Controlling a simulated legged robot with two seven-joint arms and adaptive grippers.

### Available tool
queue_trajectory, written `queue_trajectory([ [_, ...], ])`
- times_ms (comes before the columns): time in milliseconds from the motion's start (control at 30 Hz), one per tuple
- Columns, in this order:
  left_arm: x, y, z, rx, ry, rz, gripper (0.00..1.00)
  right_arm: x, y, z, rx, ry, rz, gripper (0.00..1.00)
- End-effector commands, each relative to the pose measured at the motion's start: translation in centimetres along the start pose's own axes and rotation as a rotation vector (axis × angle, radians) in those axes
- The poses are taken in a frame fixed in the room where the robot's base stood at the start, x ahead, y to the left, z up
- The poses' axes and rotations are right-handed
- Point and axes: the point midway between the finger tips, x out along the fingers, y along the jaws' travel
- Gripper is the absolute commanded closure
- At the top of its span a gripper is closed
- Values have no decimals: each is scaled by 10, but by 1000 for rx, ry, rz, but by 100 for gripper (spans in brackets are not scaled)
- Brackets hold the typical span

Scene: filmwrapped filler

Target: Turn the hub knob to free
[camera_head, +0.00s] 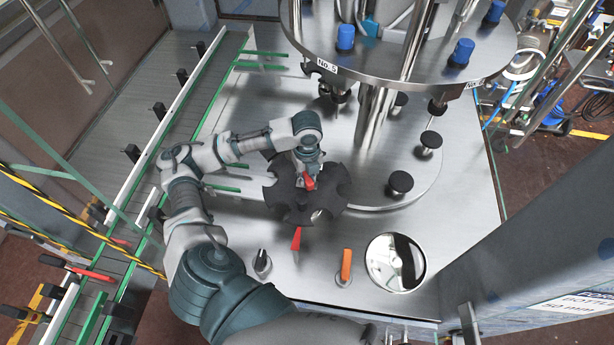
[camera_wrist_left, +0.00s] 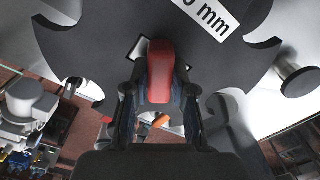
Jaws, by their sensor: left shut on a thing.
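The red hub knob (camera_head: 309,183) sits on the dark notched star wheel (camera_head: 285,195) in the middle of the steel machine top. My left gripper (camera_head: 307,172) reaches down to the wheel's centre. In the left wrist view the red knob (camera_wrist_left: 160,72) stands between the two fingers of my left gripper (camera_wrist_left: 160,105), which are shut on it. The star wheel (camera_wrist_left: 90,40) fills the background there, with a white label (camera_wrist_left: 210,18) reading "mm" partly cut off. My right gripper is in neither view.
A black knob (camera_head: 262,263), a red pointer (camera_head: 296,238) and an orange handle (camera_head: 346,265) stand near the front, beside a round opening (camera_head: 395,262). A round steel plate with blue caps (camera_head: 346,37) overhangs the back. A conveyor with green rails (camera_head: 165,125) runs along the left.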

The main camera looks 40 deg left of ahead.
Motion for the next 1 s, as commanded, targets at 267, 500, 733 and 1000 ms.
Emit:
queue_trajectory([
  [267,4,2,-2,-260,3,10,100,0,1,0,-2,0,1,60],
  [500,4,2,-2,-488,3,9,100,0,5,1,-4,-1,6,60],
  [733,4,2,-2,-694,2,10,100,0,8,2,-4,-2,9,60],
  [1000,4,1,-2,-880,1,9,100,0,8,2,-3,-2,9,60],
])
